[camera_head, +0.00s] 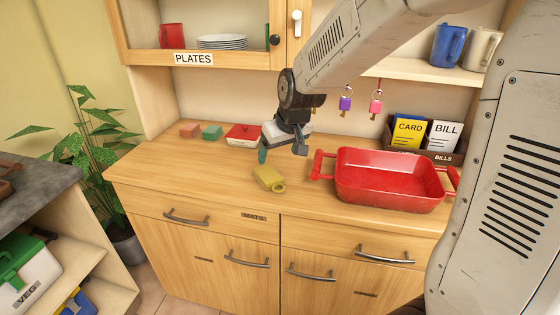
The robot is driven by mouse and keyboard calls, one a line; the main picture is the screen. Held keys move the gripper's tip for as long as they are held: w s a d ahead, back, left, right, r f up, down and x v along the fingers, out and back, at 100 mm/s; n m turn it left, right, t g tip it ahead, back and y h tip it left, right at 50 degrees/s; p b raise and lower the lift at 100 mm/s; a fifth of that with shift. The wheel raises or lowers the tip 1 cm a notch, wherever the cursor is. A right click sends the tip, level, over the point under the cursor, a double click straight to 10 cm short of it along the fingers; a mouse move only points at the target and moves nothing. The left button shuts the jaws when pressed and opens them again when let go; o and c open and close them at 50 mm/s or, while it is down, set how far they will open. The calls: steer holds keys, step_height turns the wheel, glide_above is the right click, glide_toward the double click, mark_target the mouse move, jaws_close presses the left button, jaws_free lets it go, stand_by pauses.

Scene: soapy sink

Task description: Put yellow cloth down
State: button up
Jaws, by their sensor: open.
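The yellow cloth (268,178) lies on the wooden counter (225,175) near its front edge, left of the red roasting dish. It looks folded or rolled, with a rounded end at its lower right. My gripper (282,153) is above and behind the cloth, with its two fingers spread apart and nothing between them. The fingers look apart from the cloth, though the exact gap in height is hard to tell.
A red roasting dish (388,202) stands right of the cloth. A bills holder (440,157) stands at the back right. The counter's front left is clear.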

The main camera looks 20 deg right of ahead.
steer(key=s+d+r+g, duration=0.1)
steer(key=s+r, duration=0.2)
steer(key=s, duration=1.2)
steer(key=s+r+m+g, duration=0.1)
steer(key=s+r, duration=0.3)
steer(key=s, duration=1.2)
steer(key=shift+s+d+r+g+h, duration=0.15)
steer(key=shift+d+r+g+h, duration=0.2)
steer(key=shift+g, duration=0.45)
steer(key=shift+f, duration=0.1)
steer(key=shift+c, duration=0.3)
